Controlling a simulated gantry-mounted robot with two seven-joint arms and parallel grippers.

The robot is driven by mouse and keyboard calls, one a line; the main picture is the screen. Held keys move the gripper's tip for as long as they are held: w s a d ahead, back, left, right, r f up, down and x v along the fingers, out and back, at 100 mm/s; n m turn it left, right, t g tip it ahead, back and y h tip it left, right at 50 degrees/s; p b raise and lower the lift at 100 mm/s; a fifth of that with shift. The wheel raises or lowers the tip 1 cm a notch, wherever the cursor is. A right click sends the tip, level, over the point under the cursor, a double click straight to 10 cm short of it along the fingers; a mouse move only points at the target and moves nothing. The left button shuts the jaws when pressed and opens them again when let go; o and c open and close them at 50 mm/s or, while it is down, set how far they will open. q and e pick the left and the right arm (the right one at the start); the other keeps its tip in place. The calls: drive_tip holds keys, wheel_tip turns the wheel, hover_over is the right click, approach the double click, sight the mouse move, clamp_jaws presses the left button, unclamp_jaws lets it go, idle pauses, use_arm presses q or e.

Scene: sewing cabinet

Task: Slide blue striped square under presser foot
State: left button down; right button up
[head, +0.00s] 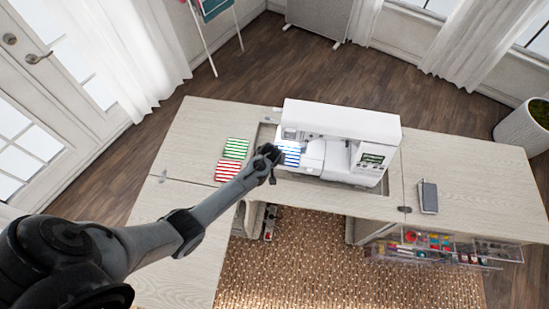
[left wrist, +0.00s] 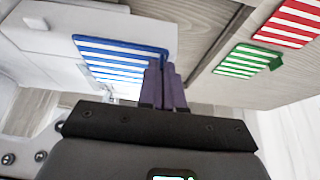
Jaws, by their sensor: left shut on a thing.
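The blue striped square (head: 290,153) is at the left end of the white sewing machine (head: 340,125), at its bed. It also shows in the left wrist view (left wrist: 115,62), lying flat with its edge between the fingers. My left gripper (head: 270,152) is shut on that edge; its fingertips show in the left wrist view (left wrist: 166,75). The presser foot is too small to make out, so I cannot tell whether the square is under it. My right gripper is not in view.
A green striped square (head: 235,148) and a red striped square (head: 228,171) lie on the cabinet top (head: 205,120) left of the machine. A dark grey object (head: 428,197) lies on the right side. An open drawer of sewing supplies (head: 440,246) sticks out at the front right.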

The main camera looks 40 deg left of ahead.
use_arm(q)
drive_tip(key=shift+w, duration=0.15)
drive_tip(key=shift+w+a, duration=0.1)
drive_tip(key=shift+w, duration=0.05)
idle(0.6)
drive_tip(key=shift+w, duration=0.1)
drive_tip(key=shift+w+a+b, duration=0.35)
drive_tip(key=shift+w+b, duration=0.1)
drive_tip(key=shift+w, duration=0.05)
drive_tip(key=shift+w+a, duration=0.1)
drive_tip(key=shift+w+a, duration=0.1)
drive_tip(key=shift+w, duration=0.05)
idle(0.3)
drive_tip(key=shift+w+a+b, duration=0.3)
drive_tip(key=shift+w+b, duration=0.2)
drive_tip(key=shift+b, duration=0.05)
